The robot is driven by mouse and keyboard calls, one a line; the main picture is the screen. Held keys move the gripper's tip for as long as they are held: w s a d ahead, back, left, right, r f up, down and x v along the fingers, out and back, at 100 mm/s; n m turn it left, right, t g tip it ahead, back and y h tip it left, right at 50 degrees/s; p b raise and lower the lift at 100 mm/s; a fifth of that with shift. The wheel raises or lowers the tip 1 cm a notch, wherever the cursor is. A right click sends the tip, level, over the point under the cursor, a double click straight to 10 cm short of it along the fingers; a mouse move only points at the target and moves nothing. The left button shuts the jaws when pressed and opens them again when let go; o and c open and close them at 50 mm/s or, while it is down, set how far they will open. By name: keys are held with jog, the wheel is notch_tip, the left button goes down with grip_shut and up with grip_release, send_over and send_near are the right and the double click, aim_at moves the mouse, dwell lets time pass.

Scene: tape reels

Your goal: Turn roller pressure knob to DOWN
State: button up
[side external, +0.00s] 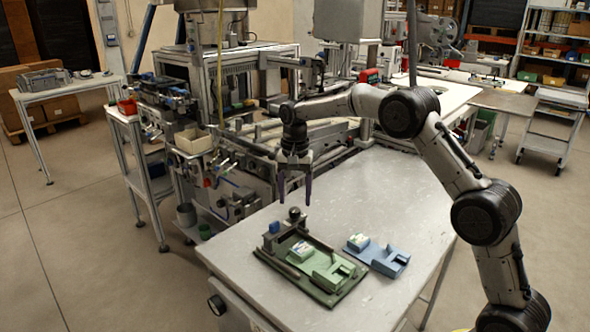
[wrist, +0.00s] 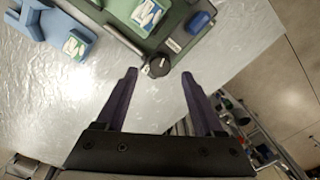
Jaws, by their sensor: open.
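A black round knob (wrist: 158,66) with a white mark sits at the edge of the dark green device (wrist: 176,20) in the wrist view. It also shows in the side view as a dark round top (side external: 294,213) at the device's back edge. I take it to be the roller pressure knob; its setting is not readable. My gripper (side external: 294,198) points down above the knob, open and empty. In the wrist view its two fingertips (wrist: 158,73) are spread wide, one to each side of the knob and apart from it.
A blue knob or block (wrist: 197,22) and a small pale label (wrist: 173,45) are close to the black knob. A light green fixture (side external: 328,268) lies on the device. A blue fixture (side external: 390,262) lies to its right on the grey table (side external: 400,195). The table's right side is clear.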

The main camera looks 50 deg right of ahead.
aim_at(295, 210)
notch_tip(295, 210, up, 11)
jog(key=shift+f, duration=0.2)
dwell(0.3)
